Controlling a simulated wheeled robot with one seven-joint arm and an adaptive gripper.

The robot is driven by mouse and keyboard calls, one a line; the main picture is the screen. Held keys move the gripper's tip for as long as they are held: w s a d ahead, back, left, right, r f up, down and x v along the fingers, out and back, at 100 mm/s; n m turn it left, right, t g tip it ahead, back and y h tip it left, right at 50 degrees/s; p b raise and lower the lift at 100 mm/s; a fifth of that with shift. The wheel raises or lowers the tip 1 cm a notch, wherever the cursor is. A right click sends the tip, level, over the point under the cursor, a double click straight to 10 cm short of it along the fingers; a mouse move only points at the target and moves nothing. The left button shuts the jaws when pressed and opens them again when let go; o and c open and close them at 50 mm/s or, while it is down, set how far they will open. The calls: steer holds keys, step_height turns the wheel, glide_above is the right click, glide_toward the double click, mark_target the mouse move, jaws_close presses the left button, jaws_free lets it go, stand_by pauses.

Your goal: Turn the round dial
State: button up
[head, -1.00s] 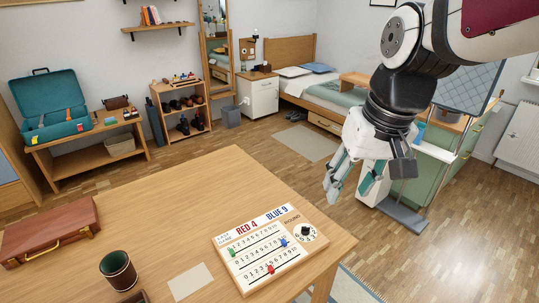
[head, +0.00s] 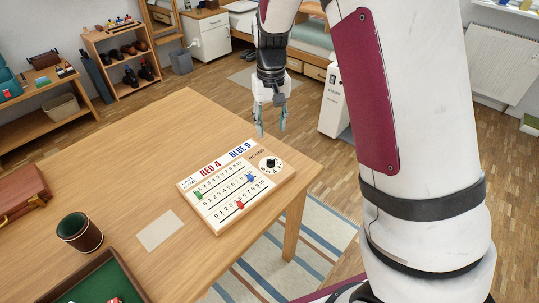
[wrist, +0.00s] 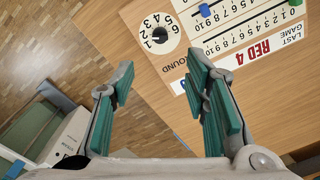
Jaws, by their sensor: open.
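The round dial (head: 270,163) is a white numbered disc with a black knob, at the right end of a wooden scoreboard (head: 228,210) on the table. In the wrist view the dial (wrist: 160,33) lies at the top centre, beyond the fingertips, with the word ROUND beside it. My gripper (head: 271,120) hangs over the table's far edge, behind and above the dial, apart from it. In the wrist view my gripper (wrist: 160,80) has its two teal-padded fingers spread wide with nothing between them. The scoreboard also carries green, blue and red sliding pegs.
A card (head: 160,231), a dark cup (head: 79,232), a green-lined tray (head: 95,285) and a brown case (head: 22,193) lie left of the scoreboard. The table's right edge is close to the dial. Bare tabletop lies behind the scoreboard.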

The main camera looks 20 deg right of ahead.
mark_target(271, 162)
step_height(271, 162, down, 13)
steer(key=shift+r+b, duration=0.1)
steer(key=shift+b, duration=0.35)
jaws_close()
